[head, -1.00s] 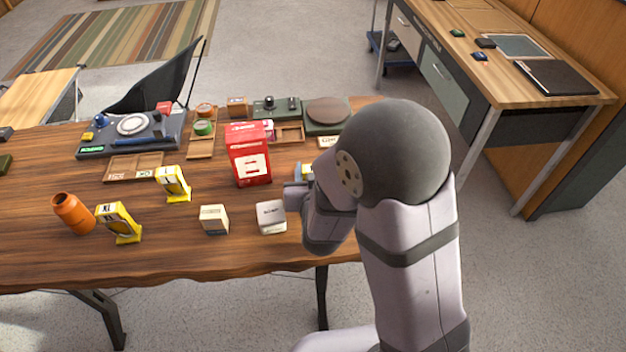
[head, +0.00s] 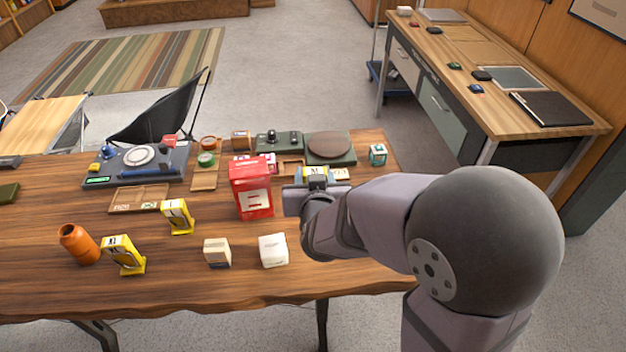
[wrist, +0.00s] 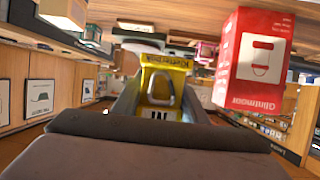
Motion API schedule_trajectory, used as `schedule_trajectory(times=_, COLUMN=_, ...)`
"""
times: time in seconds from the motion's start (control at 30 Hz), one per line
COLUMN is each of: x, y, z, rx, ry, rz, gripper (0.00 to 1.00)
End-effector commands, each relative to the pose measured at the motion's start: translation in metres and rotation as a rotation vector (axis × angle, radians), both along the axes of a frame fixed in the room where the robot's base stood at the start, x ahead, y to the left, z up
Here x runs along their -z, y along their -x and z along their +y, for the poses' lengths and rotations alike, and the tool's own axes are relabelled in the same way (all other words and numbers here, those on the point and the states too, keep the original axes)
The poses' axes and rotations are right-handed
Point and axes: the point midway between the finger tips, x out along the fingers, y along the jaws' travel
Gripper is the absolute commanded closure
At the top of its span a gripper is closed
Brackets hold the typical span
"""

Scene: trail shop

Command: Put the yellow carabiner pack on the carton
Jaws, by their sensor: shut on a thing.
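My gripper (head: 314,184) is shut on a yellow carabiner pack (head: 317,171) marked M, above the right part of the wooden table. In the wrist view the pack (wrist: 165,78) stands between the fingers, with a carabiner on its face. The red carton (head: 250,190) stands upright on the table, just left of my gripper and apart from the pack. It shows at the right of the wrist view (wrist: 255,62), upside down. My gripper and arm hide part of the table behind them.
Two other yellow packs (head: 178,216) (head: 123,255) stand at the left. Two small pale boxes (head: 217,252) (head: 273,250) stand in front of the red carton. An orange bottle (head: 78,243) is at far left.

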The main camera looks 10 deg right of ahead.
Motion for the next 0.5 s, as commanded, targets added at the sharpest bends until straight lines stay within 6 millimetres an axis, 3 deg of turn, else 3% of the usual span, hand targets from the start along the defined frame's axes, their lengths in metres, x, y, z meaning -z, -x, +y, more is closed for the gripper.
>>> schedule_trajectory(times=0.27, x=-0.015, y=0.0, z=0.003, rx=-0.005, ry=0.0, rz=-0.001, gripper=0.87)
schedule_trajectory(times=0.5, x=-0.043, y=0.002, z=0.011, rx=-0.025, ry=0.003, rz=0.002, gripper=0.87)
